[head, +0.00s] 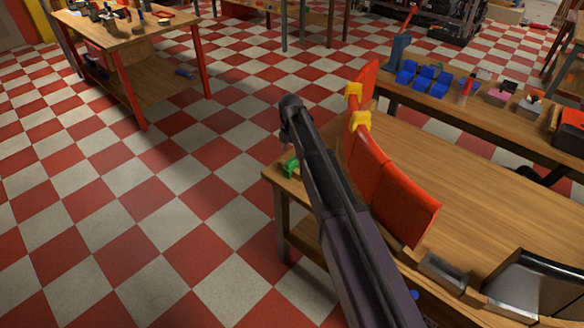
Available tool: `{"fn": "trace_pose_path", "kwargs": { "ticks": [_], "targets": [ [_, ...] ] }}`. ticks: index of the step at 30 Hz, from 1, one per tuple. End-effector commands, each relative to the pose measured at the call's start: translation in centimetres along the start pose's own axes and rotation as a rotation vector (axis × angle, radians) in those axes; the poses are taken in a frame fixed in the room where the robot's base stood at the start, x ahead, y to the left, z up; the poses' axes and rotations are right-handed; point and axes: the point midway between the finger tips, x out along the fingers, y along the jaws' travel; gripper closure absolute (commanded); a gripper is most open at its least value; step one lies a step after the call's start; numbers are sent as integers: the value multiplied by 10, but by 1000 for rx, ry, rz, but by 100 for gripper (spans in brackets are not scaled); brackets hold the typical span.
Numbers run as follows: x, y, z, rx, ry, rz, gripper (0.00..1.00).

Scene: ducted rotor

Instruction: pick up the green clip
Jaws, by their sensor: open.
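The green clip (290,167) sits at the near-left corner of the wooden table (480,205), partly hidden behind my arm. My arm reaches up across the middle of the view. My gripper (285,144) points down from the arm's end, just above the green clip in the picture, and is open. Only a small part of the gripper shows; the fingertips are hard to make out. I cannot tell exactly how far they are from the clip.
Red curved panels (402,201) stand on the table just right of my arm, with two yellow clips (360,121) on them. Blue bins (423,80) sit on a bench behind. A red-legged workbench (128,38) stands at the upper left. The checkered floor on the left is clear.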

Motion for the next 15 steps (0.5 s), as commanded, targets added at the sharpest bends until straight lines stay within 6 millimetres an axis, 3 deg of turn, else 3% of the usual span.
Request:
{"fn": "trace_pose_path", "kwargs": {
  "ticks": [8, 15],
  "targets": [
    [3, 0, 0, 0, 0, 0, 26],
    [17, 0, 1, 0, 0, 0, 26]
  ]
}}
